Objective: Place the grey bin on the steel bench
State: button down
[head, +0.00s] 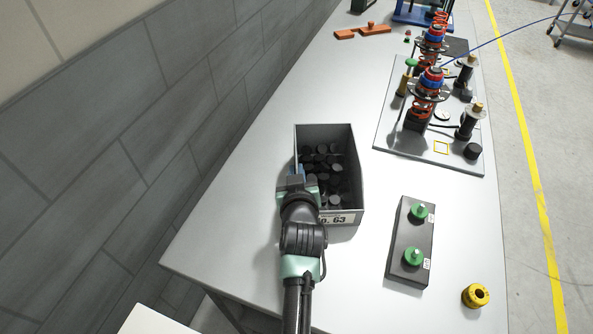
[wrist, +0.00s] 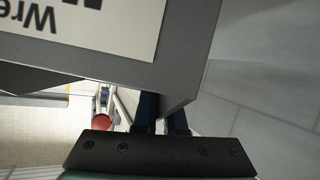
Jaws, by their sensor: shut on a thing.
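The grey bin (head: 350,155) holds many small black discs and has a white label on its near wall. It is over the near half of the steel bench (head: 250,205); whether it rests on the top or hangs just above it, I cannot tell. My gripper (head: 297,180) is at the bin's near left side, shut on its wall. In the wrist view, the dark fingers of my gripper (wrist: 162,110) meet the edge of the grey bin (wrist: 190,60), whose label appears upside down. The exact grip is partly hidden.
A dark block with two green knobs (head: 410,242) and a yellow ring (head: 475,295) lie to the right. A plate with spring assemblies (head: 392,135) stands beyond, and orange parts (head: 374,29) lie farther back. The bench's left strip is clear beside the wall.

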jog(key=shift+w+r, duration=0.1)
jog(key=shift+r, duration=0.2)
jog(key=c, duration=1.4)
grip_release()
jog(key=shift+f, duration=0.3)
jog(key=o, duration=0.4)
jog(key=shift+s+r, duration=0.1)
jog(key=shift+s, duration=0.15)
jog(key=a+v, duration=0.1)
jog(key=v, duration=1.1)
notch_tip(320, 180, up, 31)
jog(key=w+d+m+t, duration=0.1)
jog(key=w+t, duration=0.1)
jog(key=t, duration=0.5)
jog(key=s+r+t, duration=0.2)
jog(key=s+r, duration=0.2)
jog(key=r, duration=0.3)
jog(key=s+r+m+t, duration=0.1)
jog(key=s+r+t, duration=0.1)
jog(key=s+r, duration=0.2)
jog(key=s+d+r+t+h, duration=0.1)
jog(key=s+r+t, duration=0.2)
jog(key=r, duration=0.8)
jog(key=shift+s+m, duration=0.3)
jog(key=shift+s, duration=0.6)
